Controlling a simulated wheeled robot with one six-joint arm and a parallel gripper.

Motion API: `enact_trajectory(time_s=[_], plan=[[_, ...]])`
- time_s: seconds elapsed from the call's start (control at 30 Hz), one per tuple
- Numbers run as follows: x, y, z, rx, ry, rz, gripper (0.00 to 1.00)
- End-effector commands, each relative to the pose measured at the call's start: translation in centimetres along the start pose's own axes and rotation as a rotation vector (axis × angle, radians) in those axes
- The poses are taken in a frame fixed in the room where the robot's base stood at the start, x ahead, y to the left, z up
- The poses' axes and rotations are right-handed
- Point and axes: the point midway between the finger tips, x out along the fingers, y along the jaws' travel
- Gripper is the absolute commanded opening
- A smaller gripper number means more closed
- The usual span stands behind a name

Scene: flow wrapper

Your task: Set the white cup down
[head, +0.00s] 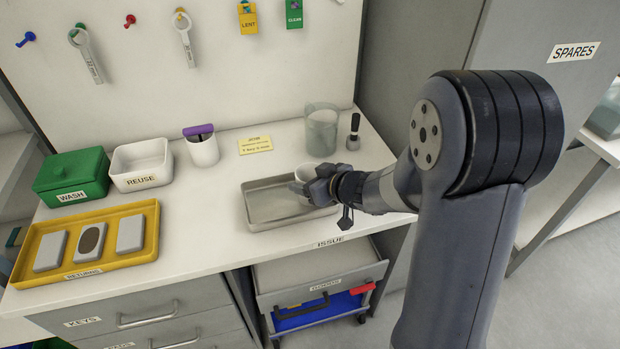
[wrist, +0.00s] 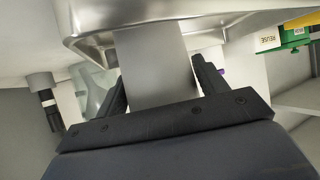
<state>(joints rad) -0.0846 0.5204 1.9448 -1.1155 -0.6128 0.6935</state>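I cannot tell whether the cup's base touches the tray.
A clear jug (head: 321,130) and a black-handled tool (head: 353,132) stand behind my gripper. A white holder (head: 203,152) with a purple item, the REUSE bin (head: 141,182), green WASH box (head: 72,178) and yellow RETURNS tray (head: 140,208) are left. The metal tray's left part is clear.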

Motion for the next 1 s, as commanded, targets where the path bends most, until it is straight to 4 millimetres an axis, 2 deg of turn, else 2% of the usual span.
enact_trajectory(time_s=[0.17, 0.47, 0.57, 0.8, 1.0], plan=[[0.0, 0.0, 0.0, 0.0, 0.0, 0.0, 0.81], [-0.3, 0.0, -0.5, -0.001, 0.001, 0.0, 0.81], [-1.7, 0.1, -0.5, 0.0, 0.001, 0.002, 0.81], [-7.0, 0.1, -0.6, 0.0, 0.001, 0.004, 0.81], [-10.6, 0.1, -0.5, 0.0, 0.001, 0.004, 0.81]])
